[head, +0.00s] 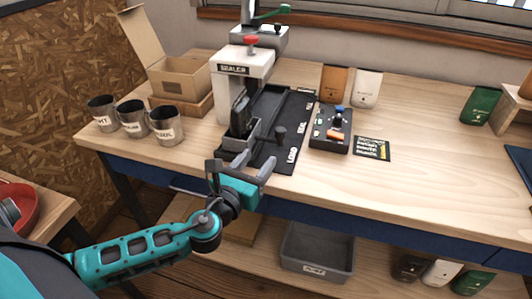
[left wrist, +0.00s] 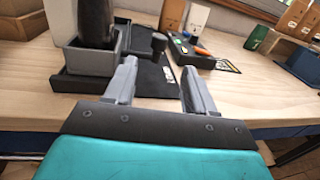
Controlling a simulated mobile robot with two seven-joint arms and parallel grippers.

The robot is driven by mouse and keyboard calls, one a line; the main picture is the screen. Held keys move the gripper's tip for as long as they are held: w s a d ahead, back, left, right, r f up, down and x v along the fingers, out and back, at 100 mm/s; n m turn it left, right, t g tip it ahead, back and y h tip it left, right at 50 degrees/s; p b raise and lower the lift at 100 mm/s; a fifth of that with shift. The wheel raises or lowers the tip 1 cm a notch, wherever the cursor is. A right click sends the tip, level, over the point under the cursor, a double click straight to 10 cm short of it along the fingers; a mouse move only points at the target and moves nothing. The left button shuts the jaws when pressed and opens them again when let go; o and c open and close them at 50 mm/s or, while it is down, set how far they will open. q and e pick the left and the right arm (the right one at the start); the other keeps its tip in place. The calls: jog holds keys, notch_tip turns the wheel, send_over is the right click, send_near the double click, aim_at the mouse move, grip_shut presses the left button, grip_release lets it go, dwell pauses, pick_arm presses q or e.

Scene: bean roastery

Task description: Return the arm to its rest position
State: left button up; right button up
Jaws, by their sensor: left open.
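My left arm comes in from the lower left in the head view, and its teal left gripper (head: 254,167) is over the front edge of the workbench. The gripper is open, and nothing shows between its fingers. In the left wrist view its two grey fingers (left wrist: 160,88) are spread apart, pointing toward the bench. A white sealer (head: 243,85) stands just beyond the gripper, with a grey holder (head: 237,143) on its black mat (head: 290,140). The holder also shows at the left of the wrist view (left wrist: 75,65). My right gripper is not in view.
Three metal cups (head: 133,118) and an open cardboard box (head: 185,78) stand on the left of the bench. A control box (head: 330,130) and a dark card (head: 372,149) lie right of the mat. A grey bin (head: 318,250) sits on the lower shelf. The right benchtop is mostly clear.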

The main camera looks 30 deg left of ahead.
pick_arm(q)
jog(key=s+a+f+n+g+y, duration=0.1)
jog(key=s+f+n+g+y, duration=0.2)
jog(key=n, duration=0.6)
jog(key=s+a+f+n+g+y, duration=0.15)
jog(key=s+n+g, duration=0.3)
jog(key=n, duration=0.55)
jog(key=s+d+f+n+g+h, duration=0.4)
jog(key=s+d+n+g+h, duration=0.4)
jog(key=s+n, duration=0.6)
jog(key=w+d+f+t, duration=0.4)
jog(key=w+f+t, duration=0.3)
jog(key=f+t, duration=0.1)
jog(key=shift+f+m, duration=0.4)
